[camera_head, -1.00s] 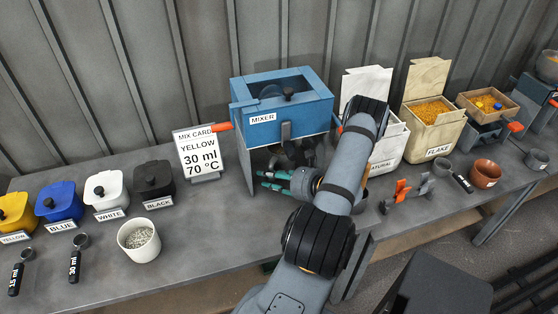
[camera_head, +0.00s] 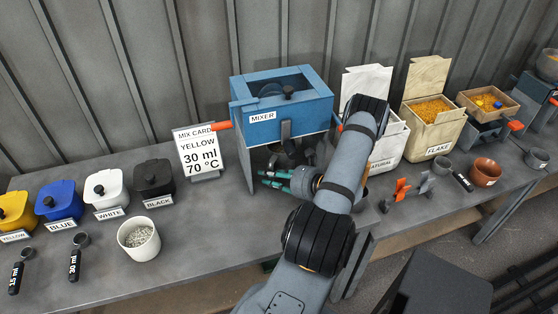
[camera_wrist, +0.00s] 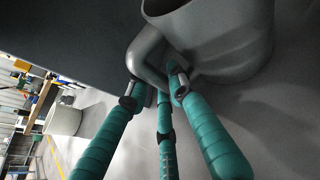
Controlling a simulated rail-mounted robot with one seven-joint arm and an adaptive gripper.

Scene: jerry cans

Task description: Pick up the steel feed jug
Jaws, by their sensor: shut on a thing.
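The steel feed jug (camera_wrist: 215,35) is a grey, round vessel with a bent handle (camera_wrist: 146,55), seen close up at the top of the wrist view. My gripper (camera_wrist: 157,82) has teal fingers and is shut on that handle, with the jug's body beyond the fingertips. In the head view my gripper (camera_head: 273,180) is at the front of the space beneath the blue mixer (camera_head: 285,105). Dark shapes there and my arm leave the jug hard to make out, and its base contact is unclear.
A mix card (camera_head: 198,152) stands left of the mixer. Several lidded colour tubs and a white pot of pellets (camera_head: 139,240) stand further left.

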